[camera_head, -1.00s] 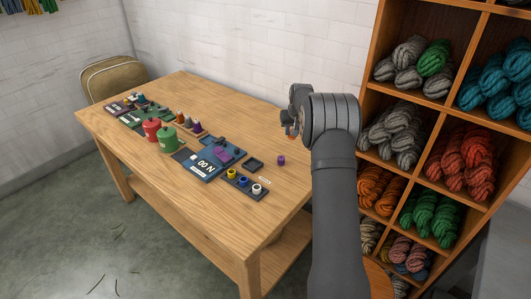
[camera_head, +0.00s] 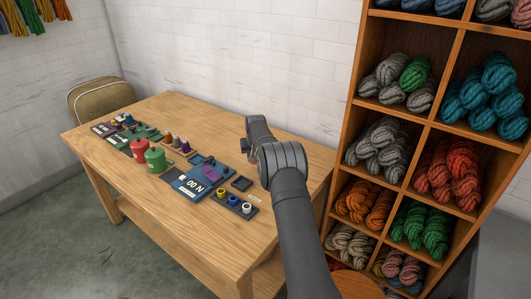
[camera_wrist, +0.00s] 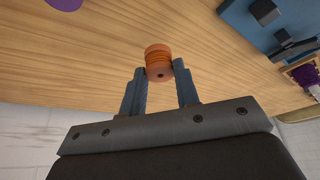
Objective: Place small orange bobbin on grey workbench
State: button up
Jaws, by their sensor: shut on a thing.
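A small orange bobbin (camera_wrist: 158,63) is between my fingertips in the wrist view. My gripper (camera_wrist: 159,75) is shut on it and holds it by its sides, with the wooden table behind it. In the head view my gripper (camera_head: 249,150) is over the back right part of the table, and I cannot make out the bobbin there.
Red (camera_head: 139,148) and green (camera_head: 155,159) canisters stand farther left. A yarn shelf (camera_head: 345,150) stands right. The table's back strip is clear.

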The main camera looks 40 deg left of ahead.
jog(key=shift+d+f, duration=0.1)
jog(key=shift+f, duration=1.6)
jog(key=shift+f, duration=0.1)
jog(key=shift+f, duration=0.1)
jog(key=o, duration=0.9)
jog(key=shift+o, duration=0.2)
jog(key=v, duration=1.6)
jog(key=shift+r, duration=0.3)
jog(key=shift+o, duration=0.5)
jog(key=shift+s+d+r, duration=0.25)
jog(key=shift+d+r, duration=0.05)
